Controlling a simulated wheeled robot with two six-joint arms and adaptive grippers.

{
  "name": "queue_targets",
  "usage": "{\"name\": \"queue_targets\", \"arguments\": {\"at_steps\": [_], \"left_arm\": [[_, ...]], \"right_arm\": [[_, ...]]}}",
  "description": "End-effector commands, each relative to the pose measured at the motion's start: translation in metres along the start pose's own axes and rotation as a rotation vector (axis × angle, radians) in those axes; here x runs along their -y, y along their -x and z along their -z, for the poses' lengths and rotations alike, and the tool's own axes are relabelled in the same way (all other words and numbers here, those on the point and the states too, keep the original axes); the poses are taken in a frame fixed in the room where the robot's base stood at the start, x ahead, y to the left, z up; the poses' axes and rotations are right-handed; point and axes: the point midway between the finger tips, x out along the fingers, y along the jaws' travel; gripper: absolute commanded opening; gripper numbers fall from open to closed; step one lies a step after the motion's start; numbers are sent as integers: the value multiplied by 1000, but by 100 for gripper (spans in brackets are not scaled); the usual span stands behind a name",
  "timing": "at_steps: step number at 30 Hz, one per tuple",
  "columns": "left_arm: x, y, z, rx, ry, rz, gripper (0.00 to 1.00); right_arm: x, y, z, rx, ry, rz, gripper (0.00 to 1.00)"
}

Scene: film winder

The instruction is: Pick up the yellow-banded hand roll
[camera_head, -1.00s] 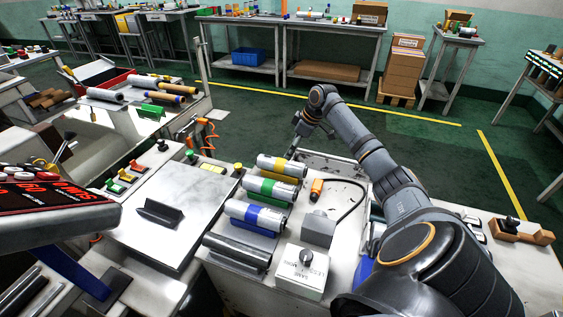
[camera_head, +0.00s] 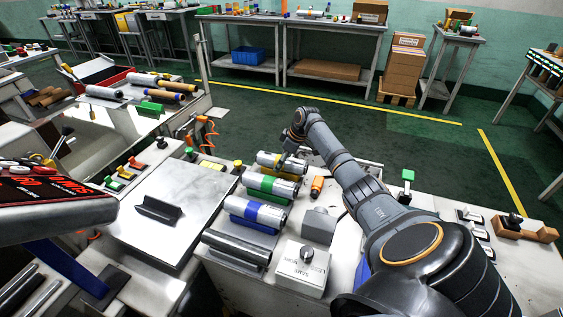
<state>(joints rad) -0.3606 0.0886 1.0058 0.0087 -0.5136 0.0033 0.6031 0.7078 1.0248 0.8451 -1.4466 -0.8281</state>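The yellow-banded hand roll (camera_head: 268,158), silver with a yellow band, lies at the far end of a row of rolls on the bench. My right gripper (camera_head: 284,162) is over this roll, pointing down, and covers part of its middle and right side. Its fingertips are small and dark here, so I cannot tell whether they touch the roll or how far apart they are. The green-banded roll (camera_head: 259,183) and the blue-banded roll (camera_head: 243,206) lie nearer, roughly parallel to it. My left gripper is not in view.
An orange-capped item (camera_head: 317,185) and a grey block (camera_head: 319,226) stand right of the rolls. A dark cylinder (camera_head: 236,247) and a white knob box (camera_head: 303,270) are nearer. A flat plate with a black V-shaped piece (camera_head: 159,210) lies to the left.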

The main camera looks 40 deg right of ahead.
Motion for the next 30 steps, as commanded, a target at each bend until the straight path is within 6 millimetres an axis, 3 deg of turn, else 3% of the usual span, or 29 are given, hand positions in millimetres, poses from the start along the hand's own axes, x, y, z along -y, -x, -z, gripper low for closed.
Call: {"name": "queue_targets", "arguments": {"at_steps": [4, 20, 30], "left_arm": [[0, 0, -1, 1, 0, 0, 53], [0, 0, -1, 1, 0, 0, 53], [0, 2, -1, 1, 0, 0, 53]], "right_arm": [[0, 1, 0, 0, 0, 0, 82], [0, 1, 0, 0, -1, 0, 11], [-1, 8, 3, -2, 0, -2, 11]]}}
